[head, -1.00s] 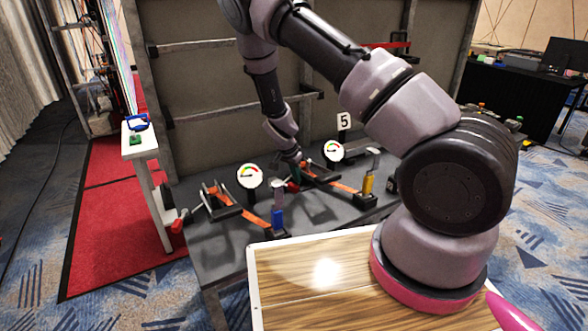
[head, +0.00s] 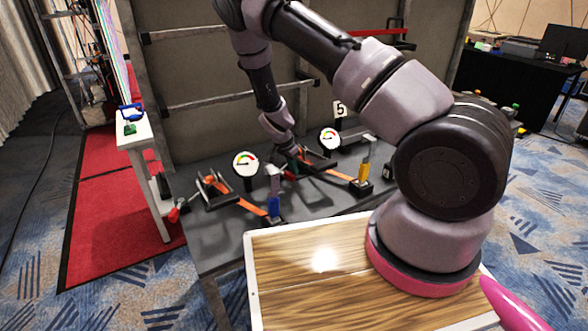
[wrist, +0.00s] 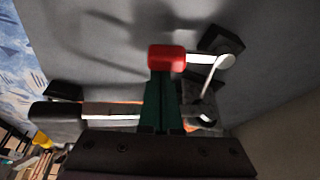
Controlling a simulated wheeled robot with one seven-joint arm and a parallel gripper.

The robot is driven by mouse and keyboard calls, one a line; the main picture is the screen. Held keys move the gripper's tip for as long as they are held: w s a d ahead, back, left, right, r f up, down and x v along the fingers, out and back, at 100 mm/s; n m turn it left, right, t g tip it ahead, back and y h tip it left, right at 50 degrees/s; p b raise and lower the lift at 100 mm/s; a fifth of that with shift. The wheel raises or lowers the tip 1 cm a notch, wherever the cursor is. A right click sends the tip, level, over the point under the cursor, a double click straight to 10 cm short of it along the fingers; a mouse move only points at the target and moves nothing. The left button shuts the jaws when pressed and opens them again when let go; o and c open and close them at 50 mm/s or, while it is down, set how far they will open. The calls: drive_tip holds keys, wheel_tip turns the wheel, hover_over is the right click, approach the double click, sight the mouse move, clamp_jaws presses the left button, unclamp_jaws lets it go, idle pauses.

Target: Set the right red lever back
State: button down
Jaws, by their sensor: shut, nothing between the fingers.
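The right red lever shows in the wrist view as a red grip (wrist: 167,57) on a pale arm that runs right to a round pivot (wrist: 225,61). In the head view its red end (head: 290,176) is small and partly hidden by my wrist. My gripper (wrist: 166,76) is shut, its dark green fingers together, with the tips right at the red grip. They overlap the grip's lower edge; whether they touch cannot be told. Nothing is held between them. Another red handle (head: 174,214) hangs at the left edge of the dark bench (head: 225,250).
On the bench stand a blue-handled lever (head: 273,206), a yellow-handled lever (head: 363,173), orange straps (head: 250,207) and two dial gauges, left (head: 245,163) and right (head: 329,138). A grey panel (head: 210,65) rises behind. A wooden-topped surface (head: 300,280) lies in front.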

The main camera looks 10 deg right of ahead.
drive_tip(key=shift+s+a, duration=0.1)
drive_tip(key=shift+s+a+m+g, duration=0.3)
drive_tip(key=shift+s+a+m, duration=0.15)
drive_tip(key=shift+m, duration=0.5)
drive_tip(key=shift+s+a+m+g, duration=0.3)
drive_tip(key=shift+a+m, duration=0.25)
drive_tip(key=shift+m, duration=0.4)
drive_tip(key=a+m, duration=0.1)
drive_tip(key=a+m+g, duration=0.1)
drive_tip(key=m, duration=0.1)
drive_tip(key=shift+s+h, duration=0.3)
drive_tip(key=shift+s, duration=0.15)
drive_tip(key=shift+s+a, duration=0.45)
drive_tip(key=shift+s, duration=0.1)
